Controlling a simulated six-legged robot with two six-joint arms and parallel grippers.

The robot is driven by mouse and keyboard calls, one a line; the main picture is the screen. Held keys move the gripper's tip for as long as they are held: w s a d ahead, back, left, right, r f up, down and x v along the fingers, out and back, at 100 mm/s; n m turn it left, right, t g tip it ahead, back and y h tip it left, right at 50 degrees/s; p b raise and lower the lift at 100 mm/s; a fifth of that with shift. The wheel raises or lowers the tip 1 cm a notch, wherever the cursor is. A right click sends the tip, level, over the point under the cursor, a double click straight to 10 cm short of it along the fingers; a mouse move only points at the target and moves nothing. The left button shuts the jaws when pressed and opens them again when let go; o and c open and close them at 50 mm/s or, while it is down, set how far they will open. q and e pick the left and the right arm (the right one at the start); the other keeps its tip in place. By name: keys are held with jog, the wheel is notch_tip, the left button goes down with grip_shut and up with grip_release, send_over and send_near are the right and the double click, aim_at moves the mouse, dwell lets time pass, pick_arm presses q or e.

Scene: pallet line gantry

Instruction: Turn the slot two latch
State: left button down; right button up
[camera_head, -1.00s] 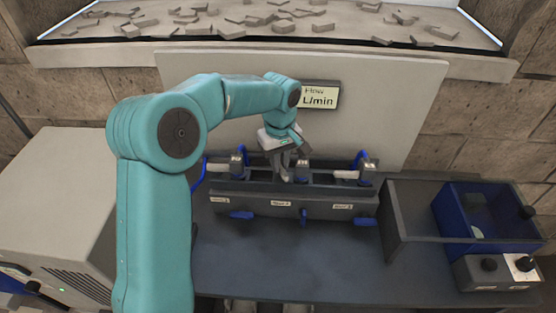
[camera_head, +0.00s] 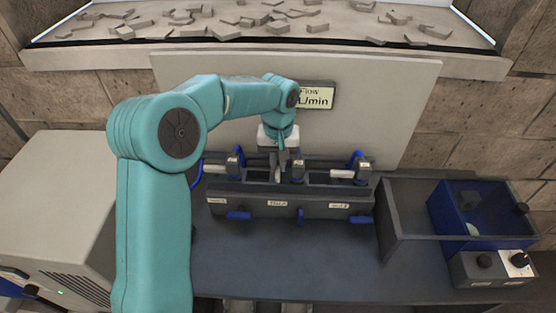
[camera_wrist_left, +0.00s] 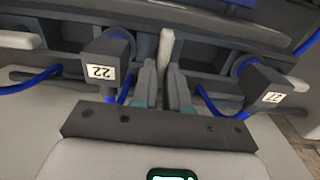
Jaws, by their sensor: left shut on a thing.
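A dark slot fixture (camera_head: 250,197) stands on the table with three labelled slots. Blue front tabs show: the middle tab (camera_head: 300,216) under the slot two label points up and down, while the left tab (camera_head: 238,215) and right tab (camera_head: 361,219) lie level. My left gripper (camera_head: 278,170) is down at the middle slot, left of its grey block (camera_head: 298,172). In the left wrist view, my left gripper (camera_wrist_left: 164,75) is shut on a pale bar (camera_wrist_left: 166,47) between two numbered blocks. The bar's lower part is hidden by the fingers. My right gripper is out of view.
Pale bars lie level at the left slot (camera_head: 216,168) and right slot (camera_head: 342,173). A blue bin (camera_head: 450,222) and a knob box (camera_head: 490,268) stand right. A display (camera_head: 317,95) is on the back panel. The table front (camera_head: 270,265) is clear.

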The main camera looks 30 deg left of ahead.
aim_at(279, 166)
pick_arm(q)
jog(key=shift+s+d+f, duration=0.15)
jog(key=shift+s+f, duration=0.05)
jog(key=c, duration=1.1)
grip_release()
jog(key=shift+r, duration=0.15)
jog(key=shift+w, duration=0.1)
jog(key=shift+r, duration=0.1)
notch_tip(279, 166, up, 16)
jog(key=shift+r+p, duration=0.1)
jog(key=shift+p, duration=0.3)
